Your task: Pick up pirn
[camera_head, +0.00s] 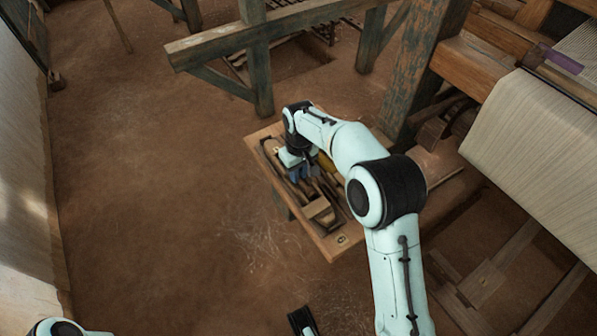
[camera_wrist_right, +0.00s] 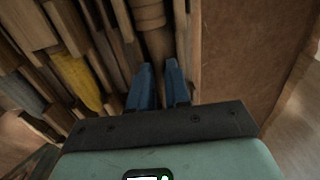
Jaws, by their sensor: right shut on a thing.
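My right gripper (camera_head: 297,171) reaches down into the wooden tray (camera_head: 328,248) in the head view, and its blue fingers also show in the right wrist view (camera_wrist_right: 158,85). The fingers are shut on a turned brown wooden piece, which looks like the pirn (camera_wrist_right: 157,46). It lies along the tray's inner edge, with a thicker ringed part beyond the fingertips. The part between the fingers is largely hidden, and I cannot tell whether it is lifted.
Several wooden tools and a yellow piece (camera_wrist_right: 76,78) crowd the tray beside the fingers. A pale wooden block (camera_head: 318,208) lies near its front. The loom post (camera_head: 418,65) and cloth roll (camera_head: 530,150) stand to the right. The earth floor (camera_head: 150,190) at left is clear.

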